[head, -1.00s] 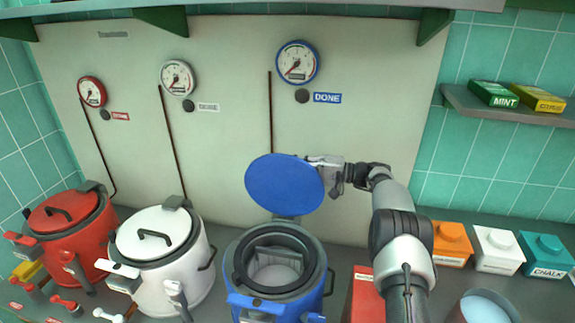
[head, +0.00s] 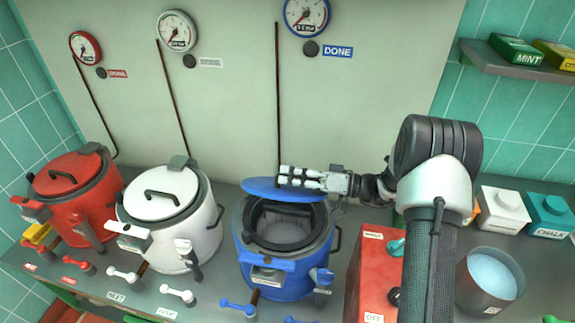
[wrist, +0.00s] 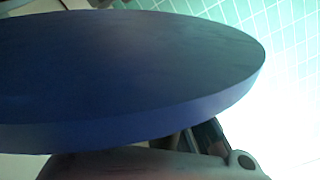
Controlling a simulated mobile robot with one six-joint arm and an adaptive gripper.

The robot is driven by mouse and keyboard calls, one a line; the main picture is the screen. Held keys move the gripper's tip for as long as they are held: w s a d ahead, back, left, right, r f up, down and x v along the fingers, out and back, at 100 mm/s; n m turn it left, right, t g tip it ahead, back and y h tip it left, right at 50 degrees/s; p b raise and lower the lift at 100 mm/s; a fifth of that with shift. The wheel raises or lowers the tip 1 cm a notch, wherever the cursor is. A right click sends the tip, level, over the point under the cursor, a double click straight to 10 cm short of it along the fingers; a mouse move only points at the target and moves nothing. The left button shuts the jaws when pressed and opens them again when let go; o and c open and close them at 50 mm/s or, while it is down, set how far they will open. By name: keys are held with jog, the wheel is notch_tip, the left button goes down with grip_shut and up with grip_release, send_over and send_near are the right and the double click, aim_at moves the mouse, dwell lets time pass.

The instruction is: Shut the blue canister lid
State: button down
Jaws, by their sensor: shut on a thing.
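The blue canister (head: 287,285) stands open on the counter in the head view, with its dark rim and pale inside showing. Its round blue lid (head: 260,188) is tipped low over the back of the opening, partly shut. My gripper (head: 284,176) is at the top of the lid, reaching in from the right, and is shut on the lid. The exact grip is hidden. In the wrist view the lid (wrist: 130,70) fills most of the picture as a dark blue disc.
A white canister (head: 205,238) and a red canister (head: 70,215) stand to the left with lids down. A red box (head: 378,255) and a container of light-blue contents (head: 492,275) stand to the right. Levers line the counter's front. A dial panel (head: 375,90) is behind.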

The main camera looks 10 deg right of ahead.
jog(key=s+f, duration=0.1)
jog(key=a+f+n+b, duration=0.1)
jog(key=s+f+n, duration=0.1)
jog(key=shift+s+a+f+b, duration=0.2)
jog(key=shift+s+f+b, duration=0.05)
jog(key=shift+s+b, duration=0.1)
jog(key=shift+s+a+f+n+b, duration=0.2)
jog(key=shift+s+f+n, duration=0.1)
jog(key=shift+f+n, duration=0.25)
jog(key=shift+s+a+f+n+b, duration=0.15)
jog(key=shift+s+f+n, duration=0.2)
jog(key=shift+f, duration=0.25)
jog(key=shift+d, duration=0.1)
jog(key=c, duration=1.7)
grip_release()
jog(key=shift+o, duration=0.5)
jog(key=shift+r, duration=0.1)
jog(key=shift+w, duration=0.1)
notch_tip(320, 180, up, 10)
send_over(288, 193)
jog(key=w, duration=0.1)
jog(key=shift+w, duration=0.15)
